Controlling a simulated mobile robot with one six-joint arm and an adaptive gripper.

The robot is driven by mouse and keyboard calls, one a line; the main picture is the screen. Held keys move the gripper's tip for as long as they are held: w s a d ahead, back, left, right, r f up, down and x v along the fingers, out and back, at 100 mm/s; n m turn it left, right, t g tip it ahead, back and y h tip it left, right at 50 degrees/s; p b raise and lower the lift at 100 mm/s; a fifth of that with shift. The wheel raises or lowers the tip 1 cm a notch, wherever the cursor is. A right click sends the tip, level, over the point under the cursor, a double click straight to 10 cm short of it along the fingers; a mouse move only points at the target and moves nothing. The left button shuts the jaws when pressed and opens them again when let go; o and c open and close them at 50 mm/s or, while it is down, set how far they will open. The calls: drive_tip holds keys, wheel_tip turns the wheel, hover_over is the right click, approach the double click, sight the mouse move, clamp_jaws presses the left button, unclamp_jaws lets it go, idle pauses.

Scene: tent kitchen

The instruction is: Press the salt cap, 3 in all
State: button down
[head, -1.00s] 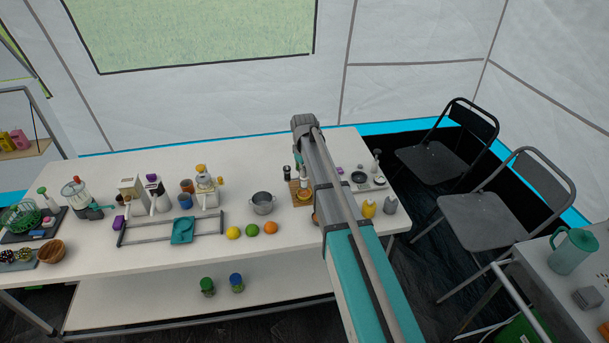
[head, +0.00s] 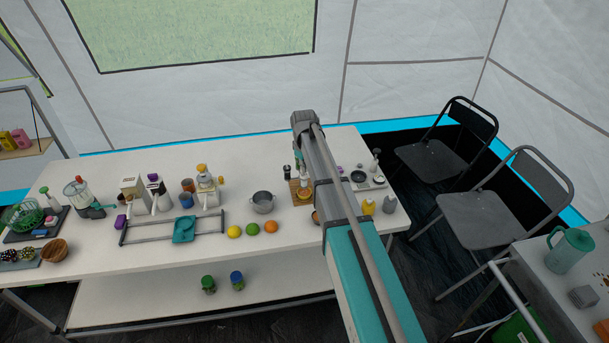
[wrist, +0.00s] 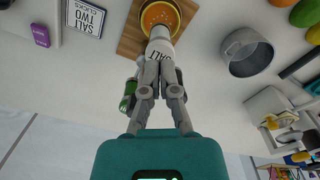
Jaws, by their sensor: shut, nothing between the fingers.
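The salt shaker (wrist: 161,46), pale with SALT lettered on its side, shows in the wrist view just beyond my fingertips. My gripper (wrist: 160,58) is shut, its fingertips together at the shaker's near end; I cannot tell if they touch the cap, which they hide. The shaker is over or on a wooden board (wrist: 133,35) beside an orange-filled bowl (wrist: 160,14). A sign (wrist: 85,18) reads SALT TWO CLICKS. In the head view the board (head: 296,188) is partly behind my arm, and my gripper is mostly hidden.
A grey pot (wrist: 250,52) stands close to the board; it also shows in the head view (head: 263,203). A green-bodied container (wrist: 129,98) is left of my fingers. Lemon, lime and orange (head: 271,227) lie near the front edge.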

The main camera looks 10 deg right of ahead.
drive_tip(key=shift+f+b, duration=0.95)
idle(0.4)
drive_tip(key=shift+r, duration=0.15)
drive_tip(key=shift+r+p, duration=0.8)
drive_tip(key=shift+p, duration=0.2)
drive_tip(key=shift+r, duration=0.1)
wheel_tip(320, 180, up, 6)
drive_tip(key=p, duration=0.6)
drive_tip(key=shift+s, duration=0.1)
idle(0.7)
drive_tip(key=s+m, duration=0.6)
drive_tip(key=s, duration=2.2)
drive_tip(key=shift+s, duration=0.25)
drive_tip(key=c, duration=1.4)
unclamp_jaws()
drive_tip(key=shift+d, duration=0.1)
